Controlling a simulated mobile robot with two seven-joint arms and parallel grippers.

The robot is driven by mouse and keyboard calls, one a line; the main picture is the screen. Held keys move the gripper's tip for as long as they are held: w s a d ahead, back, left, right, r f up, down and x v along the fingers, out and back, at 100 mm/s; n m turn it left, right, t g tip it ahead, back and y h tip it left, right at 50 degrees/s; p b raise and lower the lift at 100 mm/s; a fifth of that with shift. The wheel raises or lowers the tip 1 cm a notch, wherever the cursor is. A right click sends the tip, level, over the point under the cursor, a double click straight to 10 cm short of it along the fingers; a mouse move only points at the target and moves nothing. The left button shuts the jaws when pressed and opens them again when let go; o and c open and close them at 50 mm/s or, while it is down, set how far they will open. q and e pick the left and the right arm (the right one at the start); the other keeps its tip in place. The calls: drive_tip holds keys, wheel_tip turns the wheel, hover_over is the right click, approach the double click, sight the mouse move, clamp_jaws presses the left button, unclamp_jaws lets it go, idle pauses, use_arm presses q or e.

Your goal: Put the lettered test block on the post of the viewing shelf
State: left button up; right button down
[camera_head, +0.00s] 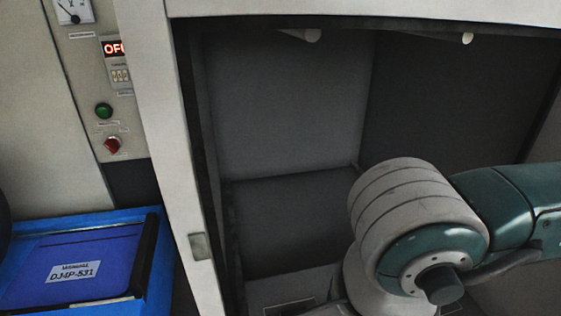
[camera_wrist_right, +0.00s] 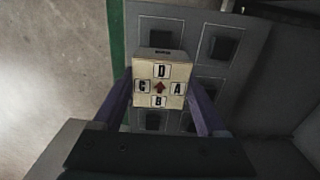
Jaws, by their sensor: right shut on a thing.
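The lettered test block (camera_wrist_right: 151,96) is a cream cube in the right wrist view. The face toward the camera carries the letters D, C, A and B around a red arrow. My right gripper (camera_wrist_right: 160,78) is shut on it, with one purple finger on each side. Grey panels with dark square recesses lie behind the block, and I cannot tell how far away they are. In the head view my right arm reaches across the open cabinet, and its gripper and the block are hidden there. I cannot make out the viewing shelf's post in either view. My left gripper is not in view.
The open cabinet (camera_head: 285,105) has a pale frame (camera_head: 170,130) on its left side. A control panel (camera_head: 95,85) with an OFF display, a green button and a red knob is left of it. A blue tray (camera_head: 165,250) holding a labelled blue case (camera_head: 105,257) stands at lower left.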

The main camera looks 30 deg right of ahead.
wheel_tip(320, 180, down, 12)
drive_tip(key=b, duration=0.7)
drive_tip(key=shift+f+b, duration=0.2)
drive_tip(key=shift+b, duration=0.1)
drive_tip(key=shift+f+b, duration=1.65)
drive_tip(key=shift+f, duration=0.45)
unclamp_jaws()
drive_tip(key=shift+r, duration=0.1)
